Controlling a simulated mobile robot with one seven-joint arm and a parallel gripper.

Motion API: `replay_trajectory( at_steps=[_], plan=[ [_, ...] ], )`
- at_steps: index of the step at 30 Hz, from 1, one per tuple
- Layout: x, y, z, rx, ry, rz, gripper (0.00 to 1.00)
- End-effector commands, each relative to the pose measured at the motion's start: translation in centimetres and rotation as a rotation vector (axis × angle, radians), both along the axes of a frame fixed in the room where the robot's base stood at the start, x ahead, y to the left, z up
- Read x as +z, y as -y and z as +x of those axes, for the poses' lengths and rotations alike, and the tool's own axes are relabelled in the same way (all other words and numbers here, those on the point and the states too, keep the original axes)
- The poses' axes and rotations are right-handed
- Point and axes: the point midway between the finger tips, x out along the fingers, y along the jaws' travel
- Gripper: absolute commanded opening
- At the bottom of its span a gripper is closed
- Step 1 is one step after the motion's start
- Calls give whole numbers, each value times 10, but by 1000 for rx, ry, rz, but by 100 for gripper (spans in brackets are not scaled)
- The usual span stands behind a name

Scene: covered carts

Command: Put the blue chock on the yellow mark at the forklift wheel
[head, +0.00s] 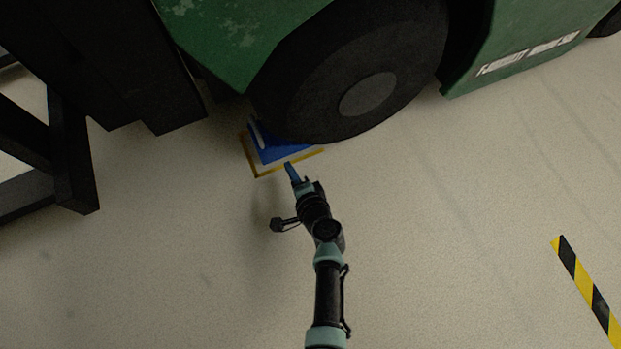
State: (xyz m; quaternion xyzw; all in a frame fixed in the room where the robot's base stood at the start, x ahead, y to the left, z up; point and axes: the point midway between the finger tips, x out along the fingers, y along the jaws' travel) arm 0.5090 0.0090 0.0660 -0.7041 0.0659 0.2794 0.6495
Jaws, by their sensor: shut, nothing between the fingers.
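The blue chock (282,151) lies on the floor inside the yellow mark (256,165), against or very close to the forklift wheel (350,75). The wheel hides part of the chock and the far side of the mark. I cannot tell whether chock and wheel touch. My gripper (290,168) is shut and empty just in front of the chock, over the near edge of the mark. Whether its fingertips touch the chock cannot be told from this view.
The green forklift body (235,35) overhangs the chock from above. Its dark mast and forks (75,150) stand at the left. A yellow-black floor stripe (588,290) lies at the lower right. The floor around my arm is clear.

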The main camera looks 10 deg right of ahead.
Motion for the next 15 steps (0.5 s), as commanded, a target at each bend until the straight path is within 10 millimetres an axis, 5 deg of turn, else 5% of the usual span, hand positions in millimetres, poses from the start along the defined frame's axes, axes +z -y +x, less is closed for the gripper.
replay_trajectory(
  at_steps=[15],
  plan=[
    [6, 17, -51, -3, -2, 0, 0]
  ],
)
